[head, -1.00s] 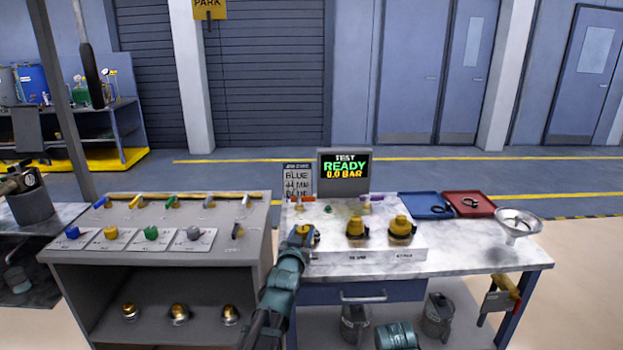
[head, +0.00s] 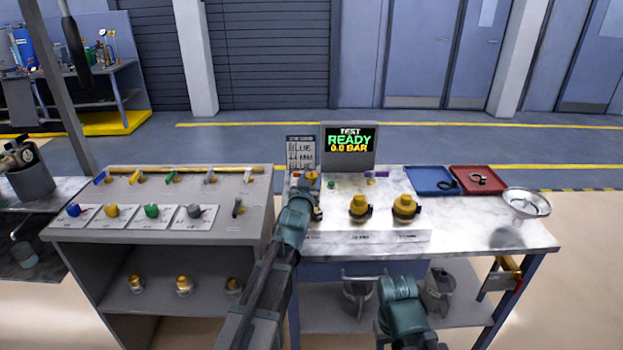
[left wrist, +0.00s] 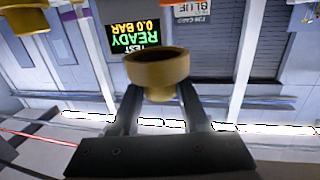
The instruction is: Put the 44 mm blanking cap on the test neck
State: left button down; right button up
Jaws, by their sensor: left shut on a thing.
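My left gripper (head: 306,183) is shut on a brass-yellow cap (left wrist: 158,74), which it holds above the back left of the marble bench. In the left wrist view the cap sits between the fingertips (left wrist: 158,97), with its wide round end away from the palm. Its size cannot be read. Two more yellow caps, a middle one (head: 359,207) and a right one (head: 405,207), stand on the bench right of the gripper. I cannot make out the test neck.
The test screen (head: 348,140) reads READY, 0.0 BAR. A partly covered card (head: 301,151) beside it shows BLUE and MM. A blue tray (head: 431,179), a red tray (head: 479,177) and a funnel (head: 526,203) occupy the right side. A grey lever panel (head: 160,226) stands left.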

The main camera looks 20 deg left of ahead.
pick_arm(q)
jog(key=shift+f+b, duration=2.5)
jog(key=shift+f, duration=0.25)
pick_arm(e)
jog(key=shift+f, duration=2.75)
pick_arm(q)
jog(key=shift+f+b, duration=1.4)
pick_arm(e)
jog(key=shift+f, duration=1.4)
pick_arm(q)
jog(key=shift+c, duration=1.6)
grip_release()
jog(key=shift+r, duration=0.1)
pick_arm(e)
jog(key=shift+r, duration=0.1)
pick_arm(q)
jog(key=shift+s, duration=0.15)
